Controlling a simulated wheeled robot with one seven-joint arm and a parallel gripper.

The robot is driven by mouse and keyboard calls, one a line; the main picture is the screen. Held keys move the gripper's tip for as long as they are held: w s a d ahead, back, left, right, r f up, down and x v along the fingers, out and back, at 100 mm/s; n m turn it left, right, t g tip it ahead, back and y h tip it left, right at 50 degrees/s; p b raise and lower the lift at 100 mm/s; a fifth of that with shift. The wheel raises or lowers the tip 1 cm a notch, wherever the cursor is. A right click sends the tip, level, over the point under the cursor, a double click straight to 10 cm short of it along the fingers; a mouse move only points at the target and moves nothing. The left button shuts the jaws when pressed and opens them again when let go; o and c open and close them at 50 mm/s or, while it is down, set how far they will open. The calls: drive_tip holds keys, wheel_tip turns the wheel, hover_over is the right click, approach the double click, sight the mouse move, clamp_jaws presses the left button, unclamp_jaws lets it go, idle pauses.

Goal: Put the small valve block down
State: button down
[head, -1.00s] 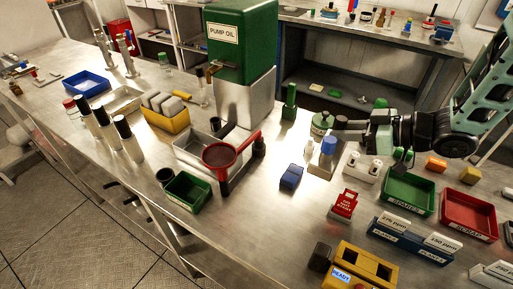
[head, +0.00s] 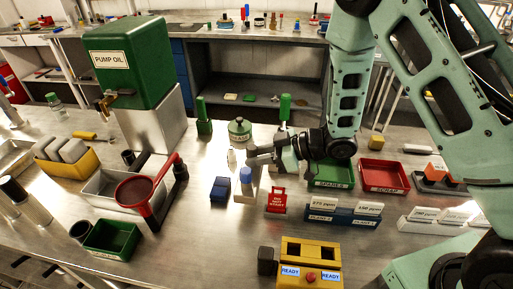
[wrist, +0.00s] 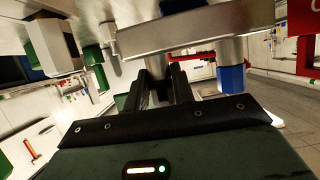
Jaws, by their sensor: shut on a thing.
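The small valve block is a metal block (head: 247,193) with a blue-capped post, upright near the middle of the bench in the head view. In the wrist view its metal body (wrist: 195,33) crosses the top, with the blue cap (wrist: 232,79) beside my fingers. My gripper (head: 252,156) reaches in from the right and is shut at the block's upper part. In the wrist view my gripper (wrist: 158,85) closes at a grey post of the block. I cannot tell whether the block's underside touches the bench.
A dark blue box (head: 220,189) stands just left of the block, and a red sign (head: 276,200) to its right. A green tray (head: 331,181) and red tray (head: 384,188) lie farther right. Bare bench shows in front of the block.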

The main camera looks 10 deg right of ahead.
sight(257, 168)
drive_tip(key=shift+f, duration=2)
drive_tip(key=shift+f, duration=0.15)
drive_tip(key=c, duration=1.2)
unclamp_jaws()
drive_tip(key=shift+f, duration=0.1)
